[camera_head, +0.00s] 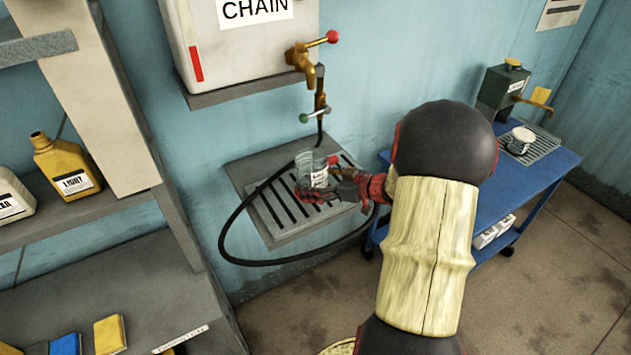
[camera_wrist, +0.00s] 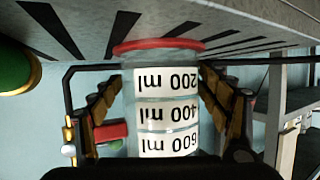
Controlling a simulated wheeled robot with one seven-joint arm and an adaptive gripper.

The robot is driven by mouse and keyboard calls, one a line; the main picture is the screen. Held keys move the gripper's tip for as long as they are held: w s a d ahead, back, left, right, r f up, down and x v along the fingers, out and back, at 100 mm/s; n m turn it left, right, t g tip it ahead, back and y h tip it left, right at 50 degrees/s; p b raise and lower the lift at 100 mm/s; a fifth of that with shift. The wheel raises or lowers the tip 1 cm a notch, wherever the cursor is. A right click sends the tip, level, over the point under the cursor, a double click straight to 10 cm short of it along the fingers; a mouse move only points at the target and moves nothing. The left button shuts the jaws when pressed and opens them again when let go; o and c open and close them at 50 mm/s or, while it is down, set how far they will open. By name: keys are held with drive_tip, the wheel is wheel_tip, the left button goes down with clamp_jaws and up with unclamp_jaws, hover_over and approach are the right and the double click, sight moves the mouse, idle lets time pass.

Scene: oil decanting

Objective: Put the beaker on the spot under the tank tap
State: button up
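The clear beaker (camera_head: 306,165) is upright over the slotted drip tray (camera_head: 245,175) below the wall tank. In the wrist view the beaker (camera_wrist: 165,112) appears upside down, with a red ring at its base and volume labels up to 600 ml. My gripper (camera_head: 322,185) has a finger on each side of the beaker, close against its wall, and appears shut on it. The base is close to the tray; I cannot tell whether it touches. The tank (camera_head: 240,45), labelled CHAIN, has a brass tap (camera_head: 300,57) with a red handle, above the beaker.
A blue cart (camera_head: 510,195) with a small green tank (camera_head: 497,90) stands right. Shelves with a yellow jug (camera_head: 65,165) stand left.

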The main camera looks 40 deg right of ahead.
drive_tip(key=shift+o, duration=1.1)
drive_tip(key=shift+s+r, duration=0.15)
drive_tip(key=shift+r, duration=0.05)
drive_tip(key=p+v, duration=0.2)
drive_tip(key=v, duration=0.9)
drive_tip(key=shift+s+r+p, duration=0.25)
drive_tip(key=shift+s+p, duration=0.05)
drive_tip(key=shift+p, duration=0.05)
drive_tip(key=shift+d, duration=0.1)
